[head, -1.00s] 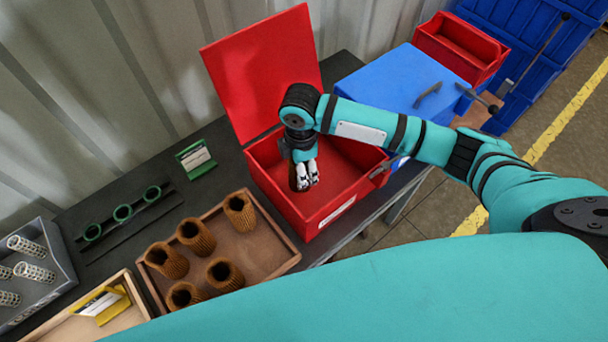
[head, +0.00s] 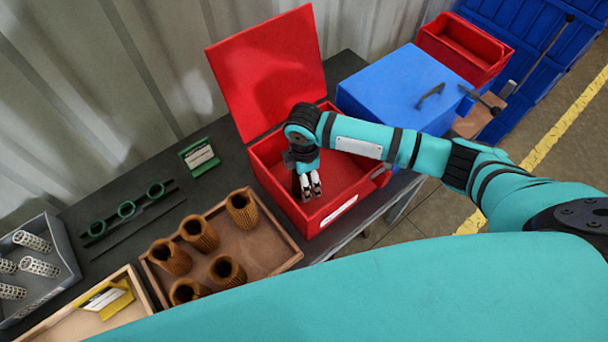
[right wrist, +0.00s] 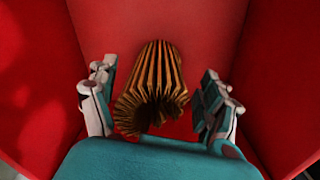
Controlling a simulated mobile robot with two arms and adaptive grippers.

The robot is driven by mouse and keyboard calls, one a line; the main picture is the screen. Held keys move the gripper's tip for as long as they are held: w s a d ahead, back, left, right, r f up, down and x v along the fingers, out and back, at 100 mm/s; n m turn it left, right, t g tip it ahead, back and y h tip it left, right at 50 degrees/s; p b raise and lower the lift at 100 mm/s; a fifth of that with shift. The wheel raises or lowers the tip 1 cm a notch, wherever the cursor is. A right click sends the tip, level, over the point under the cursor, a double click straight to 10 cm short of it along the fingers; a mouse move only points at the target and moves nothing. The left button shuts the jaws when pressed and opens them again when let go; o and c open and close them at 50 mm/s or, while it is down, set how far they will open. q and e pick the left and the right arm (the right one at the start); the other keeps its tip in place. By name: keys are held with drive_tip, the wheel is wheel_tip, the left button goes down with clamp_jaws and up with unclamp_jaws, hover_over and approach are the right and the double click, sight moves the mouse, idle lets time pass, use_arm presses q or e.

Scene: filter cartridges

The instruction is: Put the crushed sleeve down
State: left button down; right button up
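The crushed sleeve (right wrist: 155,85), a brown pleated cartridge sleeve with a bent, uneven open end, shows in the right wrist view against the red floor inside the red box. In the head view it is mostly hidden by my right gripper. The red box (head: 335,222) has its lid (head: 268,75) standing open at the back. My right gripper (head: 310,186) reaches down into the box. In the right wrist view the fingers of my right gripper (right wrist: 158,105) are spread, one on each side of the sleeve, with small gaps. My left gripper is not in view.
A wooden tray (head: 272,238) with several brown pleated sleeves stands left of the red box. A green card holder (head: 199,157) and a rack with green rings (head: 126,209) lie behind. A blue box (head: 405,85) stands right. A grey bin (head: 65,245) holds perforated tubes.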

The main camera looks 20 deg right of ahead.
drive_tip(key=shift+r, duration=0.1)
wheel_tip(320, 180, up, 12)
drive_tip(key=b, duration=0.2)
idle(0.4)
